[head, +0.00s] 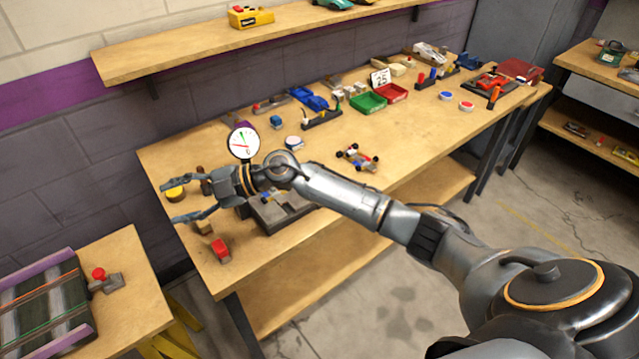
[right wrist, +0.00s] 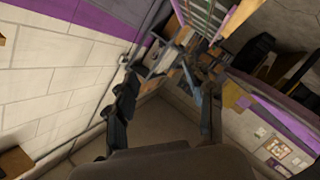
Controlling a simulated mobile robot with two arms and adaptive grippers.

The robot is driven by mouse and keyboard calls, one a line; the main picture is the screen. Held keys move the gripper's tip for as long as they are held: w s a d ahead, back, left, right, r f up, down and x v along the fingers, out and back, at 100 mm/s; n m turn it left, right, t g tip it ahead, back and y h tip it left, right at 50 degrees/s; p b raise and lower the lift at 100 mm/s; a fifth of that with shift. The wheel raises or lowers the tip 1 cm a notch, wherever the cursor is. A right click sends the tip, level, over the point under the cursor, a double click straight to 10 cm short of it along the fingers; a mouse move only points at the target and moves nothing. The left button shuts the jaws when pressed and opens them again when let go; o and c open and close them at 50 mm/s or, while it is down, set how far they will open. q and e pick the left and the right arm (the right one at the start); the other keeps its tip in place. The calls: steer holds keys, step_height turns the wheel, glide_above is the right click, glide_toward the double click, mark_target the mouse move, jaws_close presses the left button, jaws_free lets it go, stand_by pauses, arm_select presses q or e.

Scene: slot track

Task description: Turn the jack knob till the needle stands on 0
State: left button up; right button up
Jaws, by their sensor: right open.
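A round white dial gauge (head: 244,143) stands at the left part of the workbench, behind my right wrist. Its face carries red and green marks; the needle reading is too small to tell. A dark grey block-like fixture (head: 280,212) lies below the gauge, partly hidden by my right arm. A yellow round knob-like piece (head: 175,194) is near the bench's left end; I cannot tell whether it is the jack knob. My right gripper (head: 169,202) is open and empty above the bench's left end, its fingers pointing left. Its spread fingers also show in the right wrist view (right wrist: 163,85).
A side table (head: 135,280) with a track piece stands at lower left. The bench's front middle is clear.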

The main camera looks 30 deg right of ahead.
steer(key=w+d+f+g+h, duration=0.15)
steer(key=d+h, duration=0.25)
steer(key=d, duration=0.4)
steer(key=w+d+f+g+h, duration=0.15)
steer(key=d+h, duration=0.25)
steer(key=d, duration=0.4)
steer(key=s+d+r+m+g+h, duration=0.2)
steer(key=d+h, duration=0.1)
steer(key=d, duration=0.6)
steer(key=s+d+r+m+g+h, duration=0.1)
steer(key=d+r+m+h, duration=0.15)
steer(key=d, duration=0.65)
steer(key=shift+h, duration=0.35)
steer(key=f, duration=0.4)
steer(key=f+p, duration=0.1)
steer(key=f, duration=0.4)
steer(key=f+p, duration=0.1)
steer(key=f, duration=0.4)
steer(key=shift+a+f, duration=0.25)
jaws_close()
steer(key=shift+n, duration=0.25)
